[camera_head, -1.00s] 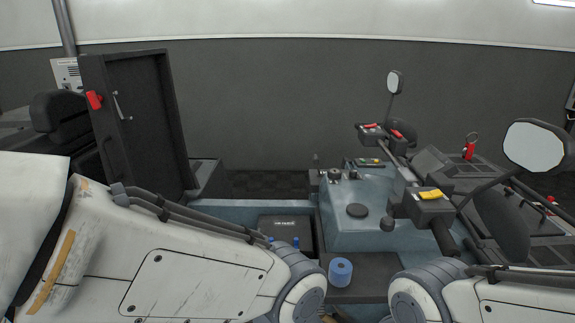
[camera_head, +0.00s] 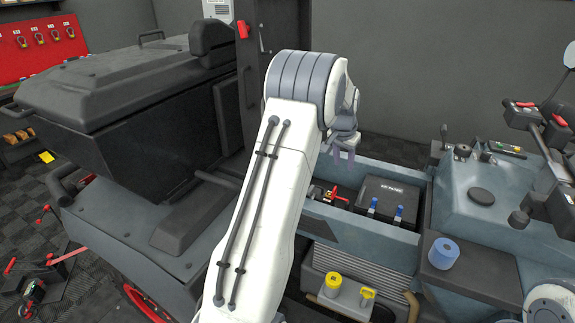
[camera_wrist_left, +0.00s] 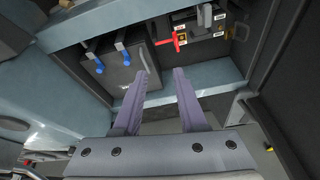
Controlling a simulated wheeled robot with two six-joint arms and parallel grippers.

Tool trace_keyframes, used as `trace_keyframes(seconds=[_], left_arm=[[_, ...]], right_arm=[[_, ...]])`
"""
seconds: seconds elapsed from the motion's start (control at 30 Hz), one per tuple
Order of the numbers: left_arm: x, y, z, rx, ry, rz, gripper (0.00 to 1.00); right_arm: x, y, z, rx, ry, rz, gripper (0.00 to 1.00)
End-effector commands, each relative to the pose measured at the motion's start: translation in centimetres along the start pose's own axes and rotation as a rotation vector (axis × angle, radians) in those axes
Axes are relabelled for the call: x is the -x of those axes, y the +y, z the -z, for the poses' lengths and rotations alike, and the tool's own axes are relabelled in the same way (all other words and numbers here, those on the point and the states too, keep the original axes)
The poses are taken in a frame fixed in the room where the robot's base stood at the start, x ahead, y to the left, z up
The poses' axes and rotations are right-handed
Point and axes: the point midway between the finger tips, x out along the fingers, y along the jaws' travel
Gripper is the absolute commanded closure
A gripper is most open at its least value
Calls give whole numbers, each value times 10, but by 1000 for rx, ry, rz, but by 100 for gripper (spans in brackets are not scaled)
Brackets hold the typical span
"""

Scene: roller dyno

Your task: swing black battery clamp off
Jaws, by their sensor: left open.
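My left gripper (camera_head: 345,150) is above the open bay at the left of the dark box, its lilac fingers apart. In the left wrist view the gripper (camera_wrist_left: 159,73) is open and empty, pointing into the bay. The dark box (camera_head: 388,196) has two blue-tipped levers on its front and also shows in the left wrist view (camera_wrist_left: 122,75). Beside it is a red lever (camera_head: 336,195), seen in the left wrist view (camera_wrist_left: 172,41) near a black fitting with a grey piece (camera_wrist_left: 205,17). I cannot tell which part is the black battery clamp. My right gripper is out of view.
The bay's blue-grey rim (camera_head: 390,236) runs along its near side. A blue roll (camera_head: 443,253) stands on a dark ledge at the right. Yellow caps (camera_head: 333,280) sit below the bay. An upright dark panel (camera_head: 252,75) stands behind my left arm.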

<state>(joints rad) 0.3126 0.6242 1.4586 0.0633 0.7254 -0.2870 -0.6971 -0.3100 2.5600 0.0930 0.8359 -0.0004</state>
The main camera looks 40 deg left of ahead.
Motion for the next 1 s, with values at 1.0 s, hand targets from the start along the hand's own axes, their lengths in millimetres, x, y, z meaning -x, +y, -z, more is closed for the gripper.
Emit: trace_keyframes(seconds=[1.0], left_arm=[[-137,-195,-23,162,44,123,59]], right_arm=[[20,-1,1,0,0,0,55]])
